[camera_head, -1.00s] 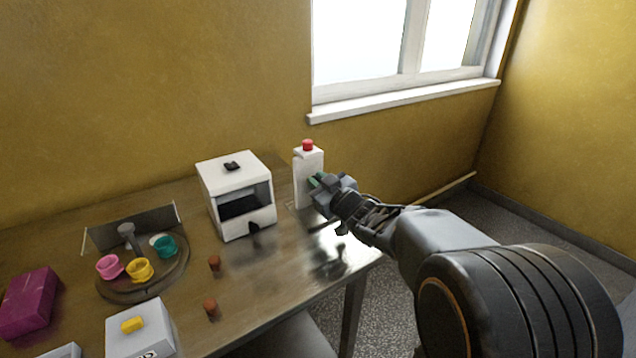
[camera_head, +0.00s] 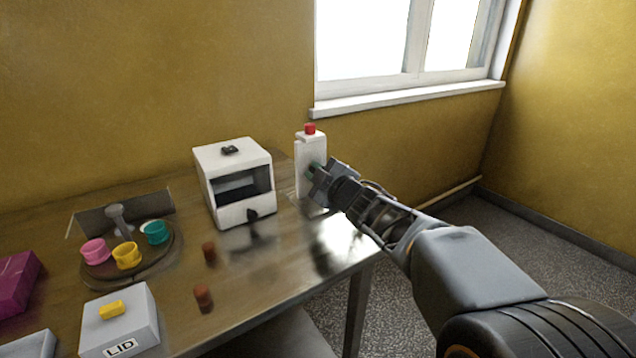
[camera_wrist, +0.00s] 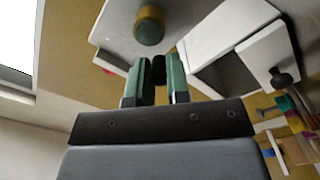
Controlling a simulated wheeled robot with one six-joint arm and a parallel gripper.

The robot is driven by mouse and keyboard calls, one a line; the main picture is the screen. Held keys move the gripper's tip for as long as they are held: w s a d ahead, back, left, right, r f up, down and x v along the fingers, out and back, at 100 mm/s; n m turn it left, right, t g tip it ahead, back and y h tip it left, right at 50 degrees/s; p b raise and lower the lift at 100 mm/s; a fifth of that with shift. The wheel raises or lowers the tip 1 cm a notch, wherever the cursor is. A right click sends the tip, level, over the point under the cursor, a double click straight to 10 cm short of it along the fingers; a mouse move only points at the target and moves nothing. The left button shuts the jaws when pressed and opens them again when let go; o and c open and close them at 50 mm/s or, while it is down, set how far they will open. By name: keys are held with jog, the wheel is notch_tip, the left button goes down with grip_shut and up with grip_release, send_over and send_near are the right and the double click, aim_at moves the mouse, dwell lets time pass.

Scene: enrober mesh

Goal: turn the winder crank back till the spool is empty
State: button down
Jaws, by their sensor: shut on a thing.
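The winder (camera_head: 306,184) appears to be the narrow white upright block with a red cap (camera_head: 310,129) at the table's far right corner. My gripper (camera_head: 317,171) is at its right side, coming in from the lower right. In the wrist view, my gripper's green fingers (camera_wrist: 159,78) are shut on a small dark knob, apparently the crank handle (camera_wrist: 158,66). A pale grey face with an olive-brown round part (camera_wrist: 149,26), perhaps the spool, is just beyond the fingertips. I cannot tell how much is wound on it. The rest of the crank is hidden.
A white box machine (camera_head: 235,152) with a dark opening stands just left of the winder. Farther left are a turntable (camera_head: 160,262) with pink, yellow and teal cups, a grey box marked LID (camera_head: 143,318) and a magenta block (camera_head: 14,283). Two brown pegs stand near the table's front edge.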

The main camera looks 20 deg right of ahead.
jog(key=n+b, duration=0.1)
jog(key=f+n+b, duration=0.1)
jog(key=n, duration=0.1)
jog(key=n+b, duration=0.1)
jog(key=b, duration=0.1)
jog(key=shift+a+f+n, duration=0.2)
jog(key=shift+f+n, duration=0.15)
jog(key=shift+n, duration=0.05)
jog(key=n+b, duration=0.1)
jog(key=f+n+b, duration=0.1)
jog(key=n+b, duration=0.1)
jog(key=shift+n, duration=0.3)
jog(key=n+b, duration=0.3)
jog(key=f+n+b, duration=0.1)
jog(key=n, duration=0.1)
jog(key=shift+d, duration=0.3)
jog(key=shift+w+d+f+n+b, duration=0.15)
jog(key=shift+n+b, duration=0.4)
jog(key=shift+n, duration=0.3)
jog(key=shift+d+f+n+b, duration=0.15)
jog(key=shift+n+b, duration=0.4)
jog(key=shift+n, duration=0.3)
jog(key=shift+r, duration=0.1)
jog(key=c, duration=1.1)
grip_release()
jog(key=shift+r, duration=0.1)
